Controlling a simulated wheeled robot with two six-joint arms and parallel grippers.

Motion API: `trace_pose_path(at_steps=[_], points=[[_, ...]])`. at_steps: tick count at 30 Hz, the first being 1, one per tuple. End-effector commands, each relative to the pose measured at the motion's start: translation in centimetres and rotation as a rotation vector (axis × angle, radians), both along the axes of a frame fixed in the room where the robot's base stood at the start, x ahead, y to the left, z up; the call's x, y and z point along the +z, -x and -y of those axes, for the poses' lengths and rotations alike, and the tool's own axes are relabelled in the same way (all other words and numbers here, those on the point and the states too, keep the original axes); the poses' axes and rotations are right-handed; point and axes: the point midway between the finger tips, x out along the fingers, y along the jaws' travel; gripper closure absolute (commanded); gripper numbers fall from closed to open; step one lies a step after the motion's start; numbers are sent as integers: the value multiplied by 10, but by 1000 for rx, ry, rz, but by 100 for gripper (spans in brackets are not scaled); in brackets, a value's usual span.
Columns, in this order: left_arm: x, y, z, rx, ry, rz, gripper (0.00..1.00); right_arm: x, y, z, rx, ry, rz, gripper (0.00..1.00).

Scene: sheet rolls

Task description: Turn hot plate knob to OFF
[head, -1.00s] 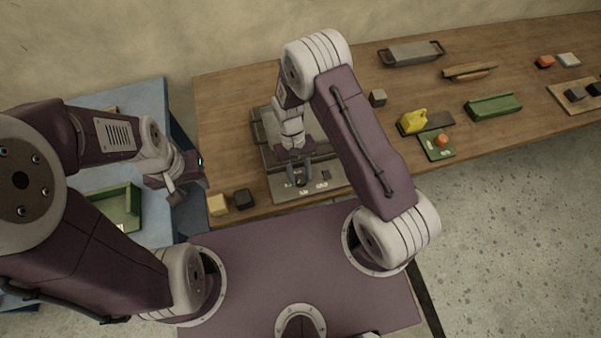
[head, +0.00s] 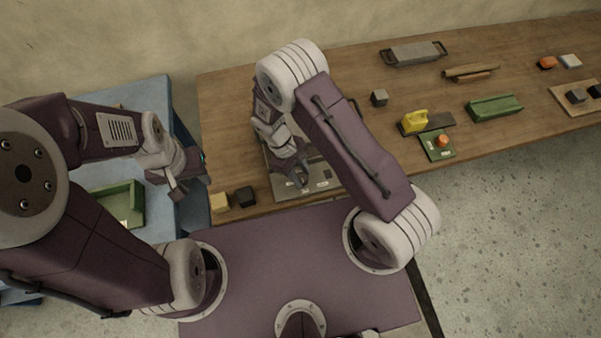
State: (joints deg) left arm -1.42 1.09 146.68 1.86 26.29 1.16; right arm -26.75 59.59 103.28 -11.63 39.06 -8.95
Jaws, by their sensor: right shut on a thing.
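The hot plate (head: 330,187) is a grey flat unit near the table's front edge, with small pale labels and a dark square on its front panel. My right arm covers most of its top. My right gripper (head: 298,183) points down at the front panel and is shut on the knob, which is largely hidden between the fingers. I cannot read the labels or the knob's setting. My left gripper (head: 179,190) is over the blue table at the left, away from the hot plate; its fingers look apart with nothing between them.
A yellow block (head: 219,202) and a black block (head: 244,197) sit left of the hot plate. A green tray (head: 122,203) lies on the blue table. To the right are a grey cube (head: 379,97), a yellow object (head: 414,121) and a green trough (head: 494,107).

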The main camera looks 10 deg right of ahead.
Motion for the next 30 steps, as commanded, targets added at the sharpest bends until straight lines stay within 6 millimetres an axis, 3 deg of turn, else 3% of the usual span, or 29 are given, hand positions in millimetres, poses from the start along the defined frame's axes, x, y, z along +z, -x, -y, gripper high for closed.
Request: trace_pose_path(at_steps=[17,18,20,30], points=[[1,0,0,0,0,0,64,1,-1,0,32,-1,2,100],[1,0,0,0,0,0,64,1,-1,0,32,-1,2,58],[1,0,0,0,0,0,64,1,-1,0,32,-1,2,42],[0,0,0,0,0,0,64,3,-1,-1,30,-1,2,42]])
